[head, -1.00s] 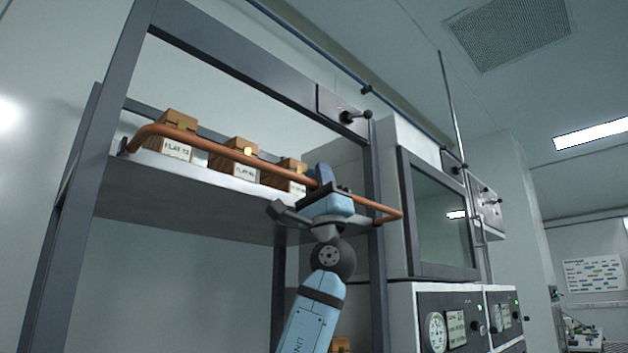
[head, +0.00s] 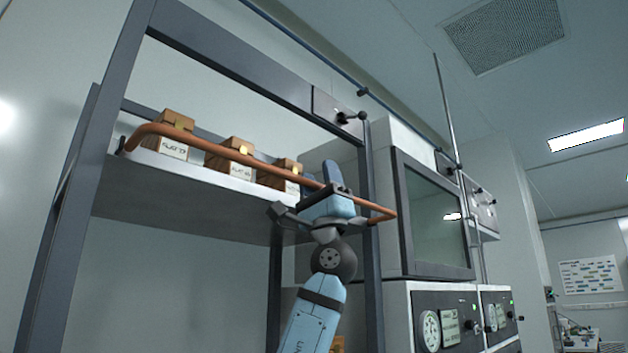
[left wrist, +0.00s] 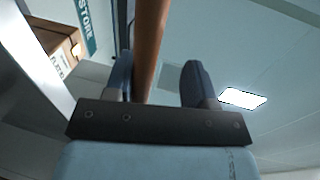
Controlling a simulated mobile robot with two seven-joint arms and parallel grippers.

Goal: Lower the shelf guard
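The shelf guard (head: 225,153) is a copper-coloured bar running along the front of the upper shelf (head: 200,172), with bent ends. It stands at about the height of the boxes behind it. My left gripper (head: 320,178) is at the bar's right part, in front of the shelf. In the left wrist view the gripper (left wrist: 158,72) has its two blue fingers apart. The bar (left wrist: 149,45) passes between them, close to the left finger, with a clear gap to the right finger. My right gripper is in neither view.
Several wooden boxes with white labels, one of them at the left (head: 168,135), stand on the shelf behind the bar. A dark rack post (head: 371,260) is just right of my gripper. A cabinet with a dark window (head: 437,220) stands further right.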

